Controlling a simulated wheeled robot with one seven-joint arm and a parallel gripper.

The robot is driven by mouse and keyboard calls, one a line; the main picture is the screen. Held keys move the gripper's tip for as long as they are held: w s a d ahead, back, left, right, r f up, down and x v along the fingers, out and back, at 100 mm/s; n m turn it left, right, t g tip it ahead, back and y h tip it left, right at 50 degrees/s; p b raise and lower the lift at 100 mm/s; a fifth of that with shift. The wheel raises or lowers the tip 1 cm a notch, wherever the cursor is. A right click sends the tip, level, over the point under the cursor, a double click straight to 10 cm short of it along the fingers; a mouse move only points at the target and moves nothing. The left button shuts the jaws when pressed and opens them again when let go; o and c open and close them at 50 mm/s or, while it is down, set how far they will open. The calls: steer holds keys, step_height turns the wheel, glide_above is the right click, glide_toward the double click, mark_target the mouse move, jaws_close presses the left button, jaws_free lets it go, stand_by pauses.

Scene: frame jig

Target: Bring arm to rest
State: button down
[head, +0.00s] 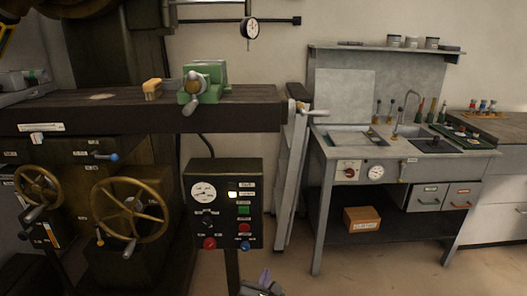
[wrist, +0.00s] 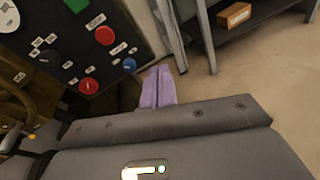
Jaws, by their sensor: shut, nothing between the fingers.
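My gripper (wrist: 158,84) shows in the wrist view with its two purple fingers pressed together and nothing between them. It points toward the floor beside the control box (wrist: 75,40). In the head view, my gripper (head: 264,276) is only partly visible at the bottom edge, just below and right of the control box (head: 224,210). Much of my arm is out of the picture there. The fingers are apart from the box and touch nothing that I can see.
A dark machine with brass handwheels (head: 130,208) stands at the left, with a green vise (head: 203,82) on its table. A grey sink bench (head: 400,150) is at the right, a wooden box (head: 362,218) on its lower shelf. The floor (head: 340,280) between is clear.

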steer(key=s+d+f+m+g+h, duration=0.2)
steer(key=s+d+f+m+g, duration=0.3)
steer(key=d+f+m+g, duration=0.5)
steer(key=s+d+r+m+g+y, duration=0.25)
steer(key=s+r+m, duration=0.25)
steer(key=r+m, duration=0.45)
steer(key=s+d+r+m+g+y, duration=0.1)
steer(key=s+d+r+m+y, duration=0.15)
steer(key=s+r+m, duration=0.65)
steer(key=w+r+m+p, duration=0.3)
steer(key=r+p, duration=2.4)
steer(key=p, duration=0.3)
steer(key=shift+d+r+h+p, duration=0.2)
steer(key=shift+r+h+p, duration=0.1)
steer(key=shift+h+p, duration=0.1)
steer(key=shift+w+t, duration=0.1)
steer(key=shift+t, duration=0.15)
stand_by(0.5)
